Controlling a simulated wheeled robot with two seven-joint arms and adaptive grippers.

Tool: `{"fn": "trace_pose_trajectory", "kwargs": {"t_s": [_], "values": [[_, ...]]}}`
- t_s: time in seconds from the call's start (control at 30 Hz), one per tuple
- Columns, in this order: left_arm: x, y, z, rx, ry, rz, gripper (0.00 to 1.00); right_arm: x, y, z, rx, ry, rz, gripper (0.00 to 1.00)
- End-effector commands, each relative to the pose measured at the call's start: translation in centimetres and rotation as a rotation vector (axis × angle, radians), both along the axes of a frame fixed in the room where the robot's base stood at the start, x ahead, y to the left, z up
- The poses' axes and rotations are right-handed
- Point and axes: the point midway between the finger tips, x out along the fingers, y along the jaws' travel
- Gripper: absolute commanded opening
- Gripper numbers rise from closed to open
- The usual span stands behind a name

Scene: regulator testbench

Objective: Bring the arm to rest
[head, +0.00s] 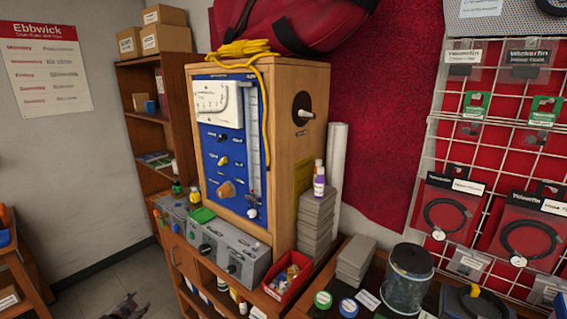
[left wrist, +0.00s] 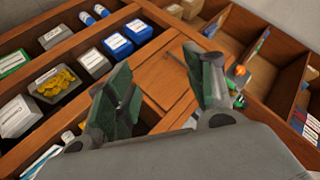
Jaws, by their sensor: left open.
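My left gripper (head: 126,306) shows at the bottom edge of the head view, low in front of the wooden cabinet and mostly cut off. In the left wrist view its two green-padded fingers (left wrist: 160,92) are spread apart with nothing between them. Wooden shelving and a panel lie beyond the fingertips. My right gripper is in neither view. The testbench (head: 233,140) has a blue panel with a white gauge, knobs and a clear vertical tube, and it stands on the cabinet, clear of the gripper.
Grey control boxes (head: 228,250) line the cabinet's front edge. A red bin (head: 288,275), grey stacked blocks (head: 317,225) and a dark jar (head: 407,277) stand to the right. Open compartments (left wrist: 68,85) with small boxes lie near the gripper. Floor (head: 105,283) shows at lower left.

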Motion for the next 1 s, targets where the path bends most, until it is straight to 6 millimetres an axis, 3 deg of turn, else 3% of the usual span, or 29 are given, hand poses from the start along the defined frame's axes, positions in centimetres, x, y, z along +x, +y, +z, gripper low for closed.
{"fn": "trace_pose_trajectory", "kwargs": {"t_s": [0.03, 0.1, 0.47, 0.77, 1.0], "values": [[-1.3, 0.1, -2.4, -0.006, 0.027, 0.019, 0.53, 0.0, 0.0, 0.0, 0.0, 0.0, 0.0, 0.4], [-3.0, 0.3, -5.2, -0.009, 0.061, 0.039, 0.53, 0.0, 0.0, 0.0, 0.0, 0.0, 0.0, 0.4], [-13.3, -1.6, -18.2, -0.045, 0.242, 0.119, 0.53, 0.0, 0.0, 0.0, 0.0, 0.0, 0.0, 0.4], [-23.1, -5.9, -26.9, -0.106, 0.39, 0.171, 0.53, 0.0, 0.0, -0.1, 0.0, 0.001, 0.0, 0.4], [-31.4, -10.7, -32.5, -0.173, 0.502, 0.211, 0.53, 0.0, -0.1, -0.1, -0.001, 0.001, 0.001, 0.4]]}}
